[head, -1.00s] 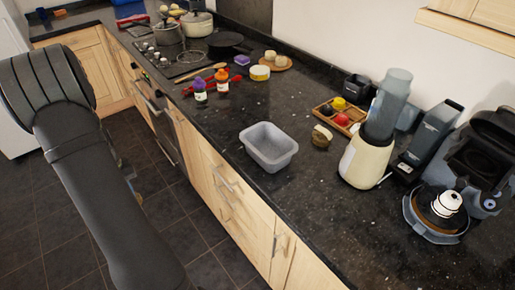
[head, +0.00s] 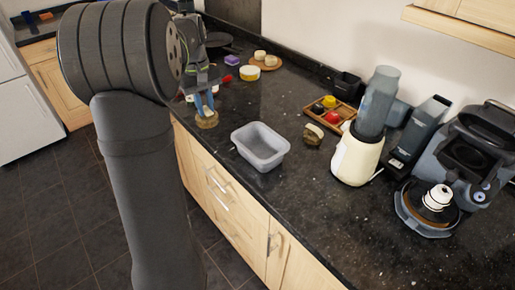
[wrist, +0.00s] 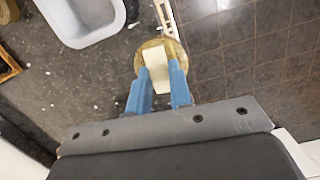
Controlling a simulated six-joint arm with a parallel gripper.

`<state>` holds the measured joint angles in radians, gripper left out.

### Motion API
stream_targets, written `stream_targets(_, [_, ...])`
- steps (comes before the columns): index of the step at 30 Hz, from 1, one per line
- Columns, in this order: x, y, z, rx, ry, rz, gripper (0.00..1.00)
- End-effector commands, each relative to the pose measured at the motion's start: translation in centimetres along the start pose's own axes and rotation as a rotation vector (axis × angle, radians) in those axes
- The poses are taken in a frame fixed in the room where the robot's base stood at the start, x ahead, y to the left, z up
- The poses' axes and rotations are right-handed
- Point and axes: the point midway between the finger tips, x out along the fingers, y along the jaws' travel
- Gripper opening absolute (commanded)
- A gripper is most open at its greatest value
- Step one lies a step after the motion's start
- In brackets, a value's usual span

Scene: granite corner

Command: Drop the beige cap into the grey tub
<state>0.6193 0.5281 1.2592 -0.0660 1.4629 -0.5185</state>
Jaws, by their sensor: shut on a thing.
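The beige cap (head: 207,121) is a round tan piece with a pale raised bar on top. My gripper (head: 206,110) is shut on it and holds it near the counter's front edge, left of the tub. In the wrist view the cap (wrist: 166,52) sits at the blue fingertips of my gripper (wrist: 159,80), which close on its pale bar. The grey tub (head: 262,150) is an open rectangular container on the dark counter and looks empty. Part of it shows at the upper left of the wrist view (wrist: 85,42), apart from the cap.
A similar brown and cream round piece (head: 313,134) lies right of the tub. Behind it is a wooden tray (head: 345,122) with small coloured things. A blender (head: 358,157) and a coffee machine (head: 455,165) stand at the right. The counter right of the tub's front is clear.

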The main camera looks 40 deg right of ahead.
Motion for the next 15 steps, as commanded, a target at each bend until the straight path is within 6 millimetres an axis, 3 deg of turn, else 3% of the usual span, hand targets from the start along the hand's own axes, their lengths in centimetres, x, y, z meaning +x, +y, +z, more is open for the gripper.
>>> stream_targets(1, [-0.6, 2.1, 1.7, -0.001, 0.002, 0.003, 0.00])
stream_targets(6, [-2.2, 7.4, 6.9, -0.040, -0.008, 0.009, 0.00])
stream_targets(10, [-3.1, 10.1, 10.2, -0.064, -0.015, 0.011, 0.00])
stream_targets(15, [-3.7, 11.8, 12.6, -0.085, -0.021, 0.012, 0.00])
